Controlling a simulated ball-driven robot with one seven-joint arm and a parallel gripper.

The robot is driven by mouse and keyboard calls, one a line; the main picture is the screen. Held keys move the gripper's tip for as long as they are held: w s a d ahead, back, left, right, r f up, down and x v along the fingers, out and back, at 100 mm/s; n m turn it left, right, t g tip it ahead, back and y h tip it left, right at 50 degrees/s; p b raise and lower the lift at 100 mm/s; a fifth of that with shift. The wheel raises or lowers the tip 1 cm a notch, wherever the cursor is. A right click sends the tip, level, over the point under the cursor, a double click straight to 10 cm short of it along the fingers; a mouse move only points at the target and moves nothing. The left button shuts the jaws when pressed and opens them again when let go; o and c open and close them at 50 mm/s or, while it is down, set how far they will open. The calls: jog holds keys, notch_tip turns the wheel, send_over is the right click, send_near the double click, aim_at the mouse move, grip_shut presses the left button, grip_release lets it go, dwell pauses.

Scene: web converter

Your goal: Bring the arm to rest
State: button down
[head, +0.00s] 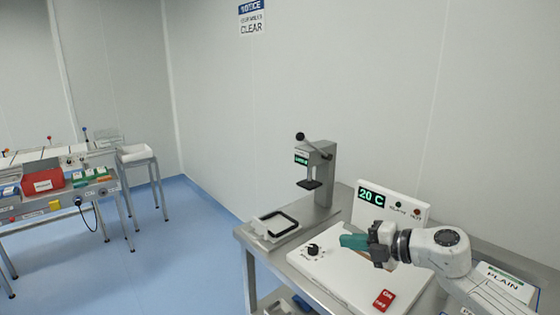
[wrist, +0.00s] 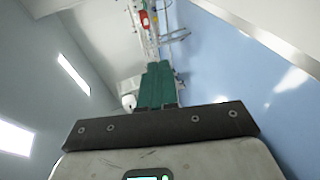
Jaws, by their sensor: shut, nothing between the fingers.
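My gripper (head: 354,242) has green fingers and is in the head view at the lower right, above the white control panel (head: 338,272) on the metal bench. Its fingers point left, with the fingertips to the right of a black knob (head: 313,250). In the wrist view, the green fingers (wrist: 157,88) lie side by side with nothing between them. My gripper is shut and empty. My arm comes in from the right edge.
A press with a lever (head: 318,165) stands behind the panel, beside a "20 C" display (head: 372,196). A red switch (head: 383,299) sits in front of the gripper. A black-framed tray (head: 276,224) lies at the left. Another bench (head: 60,190) stands far left across open blue floor.

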jog(key=a+r+m+t+h, duration=0.3)
jog(key=a+r+m+t, duration=0.4)
jog(key=m+t, duration=0.4)
jog(key=s+d+f+m+g+h, duration=0.45)
jog(key=s+f+m, duration=0.35)
jog(key=f, duration=0.2)
jog(key=s+d+f+m+g+h, duration=0.4)
jog(key=s+d+f+m+h, duration=0.2)
jog(key=s+f+m, duration=0.3)
jog(key=s+d+f+g+y, duration=0.1)
jog(key=s+f+g, duration=0.3)
jog(key=s, duration=0.6)
jog(key=s+d+f+g, duration=0.25)
jog(key=s+f, duration=0.25)
jog(key=s, duration=0.6)
jog(key=s+d+f+g+y, duration=0.1)
jog(key=s+f+g, duration=0.35)
jog(key=s, duration=0.55)
notch_tip(320, 180, down, 10)
jog(key=s+b, duration=0.1)
jog(key=b, duration=0.8)
jog(key=shift+a+b, duration=0.2)
jog(key=shift+b, duration=0.15)
jog(key=shift+s+t, duration=0.1)
jog(key=shift+t, duration=0.15)
